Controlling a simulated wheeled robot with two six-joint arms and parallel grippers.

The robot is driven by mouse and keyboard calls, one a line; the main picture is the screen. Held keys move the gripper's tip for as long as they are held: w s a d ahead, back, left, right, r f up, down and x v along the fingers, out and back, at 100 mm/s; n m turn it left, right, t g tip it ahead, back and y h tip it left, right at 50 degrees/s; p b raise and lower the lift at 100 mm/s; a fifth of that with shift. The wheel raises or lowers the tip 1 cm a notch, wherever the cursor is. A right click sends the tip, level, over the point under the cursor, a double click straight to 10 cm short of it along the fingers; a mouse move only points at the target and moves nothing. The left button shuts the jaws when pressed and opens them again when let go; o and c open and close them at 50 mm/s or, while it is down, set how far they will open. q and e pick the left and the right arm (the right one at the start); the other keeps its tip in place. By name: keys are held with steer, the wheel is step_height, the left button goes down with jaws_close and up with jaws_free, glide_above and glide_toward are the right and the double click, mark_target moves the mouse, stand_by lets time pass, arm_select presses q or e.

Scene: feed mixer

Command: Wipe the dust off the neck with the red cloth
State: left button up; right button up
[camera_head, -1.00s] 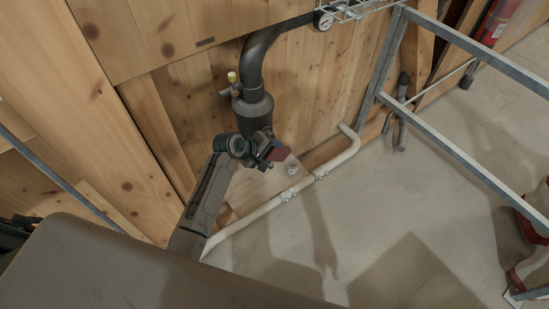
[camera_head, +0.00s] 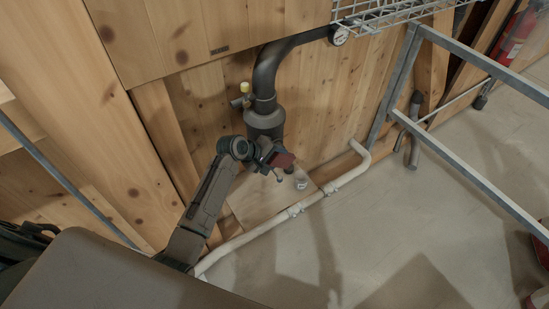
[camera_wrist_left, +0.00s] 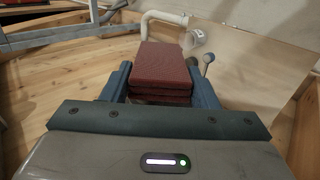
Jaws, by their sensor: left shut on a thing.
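My left gripper (camera_head: 268,156) is shut on the red cloth (camera_head: 283,160), in front of the lower part of a dark vertical pipe (camera_head: 266,122). In the left wrist view the cloth (camera_wrist_left: 163,70) is a folded dark red stack between the two fingers (camera_wrist_left: 162,88). The pipe has a thick body, a narrower part above it and a bend at the top (camera_head: 270,65). I cannot tell which part is the neck, and no dust is clear on it. The gripper and arm hide part of the pipe's lower end. My right gripper is not in view.
A yellow-topped valve (camera_head: 244,90) sticks out left of the dark pipe. A pale pipe (camera_head: 262,231) runs along the floor beside a wooden board (camera_head: 262,200). A small clear jar-like thing (camera_head: 301,182) stands there. A grey metal frame (camera_head: 475,160) is at right, with open floor before it.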

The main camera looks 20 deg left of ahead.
arm_select(q)
steer(key=shift+w+a, duration=0.25)
steer(key=shift+a, duration=0.05)
steer(key=shift+w+a, duration=0.35)
steer(key=shift+a, duration=0.1)
stand_by(0.3)
steer(key=shift+w+d, duration=1.15)
steer(key=shift+w, duration=0.5)
steer(key=s+a+p, duration=0.2)
steer(key=s+p, duration=0.1)
steer(key=shift+s+a, duration=0.15)
steer(key=shift+a, duration=0.1)
